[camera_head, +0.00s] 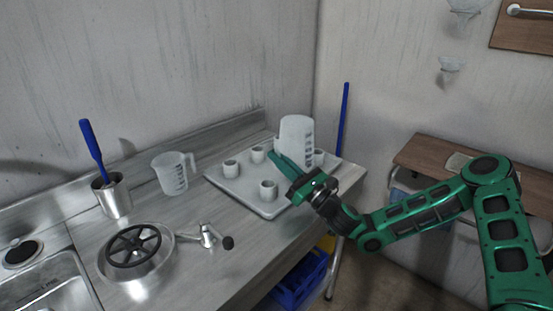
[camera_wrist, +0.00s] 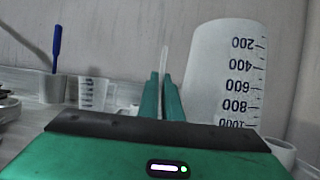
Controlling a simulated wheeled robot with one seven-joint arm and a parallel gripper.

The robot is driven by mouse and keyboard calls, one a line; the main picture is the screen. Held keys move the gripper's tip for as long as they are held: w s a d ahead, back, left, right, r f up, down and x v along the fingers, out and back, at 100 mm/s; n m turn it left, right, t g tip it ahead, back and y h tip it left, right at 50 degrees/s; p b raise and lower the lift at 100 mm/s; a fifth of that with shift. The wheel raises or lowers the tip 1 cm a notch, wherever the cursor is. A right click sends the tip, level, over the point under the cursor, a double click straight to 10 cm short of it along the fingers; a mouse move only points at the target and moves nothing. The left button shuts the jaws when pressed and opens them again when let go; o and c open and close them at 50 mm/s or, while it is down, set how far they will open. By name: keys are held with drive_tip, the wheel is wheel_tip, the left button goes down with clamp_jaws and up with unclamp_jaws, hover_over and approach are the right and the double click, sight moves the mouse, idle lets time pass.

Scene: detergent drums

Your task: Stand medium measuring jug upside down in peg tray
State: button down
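A translucent measuring jug (camera_head: 296,135) with dark marks stands upside down over the back right of the grey peg tray (camera_head: 232,187). In the wrist view it fills the right side (camera_wrist: 222,75), base up, with its scale inverted. My gripper (camera_head: 281,163) is at the jug's left side. In the wrist view the fingers (camera_wrist: 161,90) are close together, with a thin pale strip between them that looks like the jug's handle. The jug looks upright in line, not clearly tilted. Whether its rim touches the tray is hidden by my gripper.
Several short pegs (camera_head: 268,190) stand on the tray. A smaller-looking upright jug (camera_head: 172,174) is left of the tray. Walls rise behind the counter.

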drive_tip(key=shift+f, duration=1.25)
drive_tip(key=c, duration=1.9)
unclamp_jaws()
drive_tip(key=shift+o, duration=0.2)
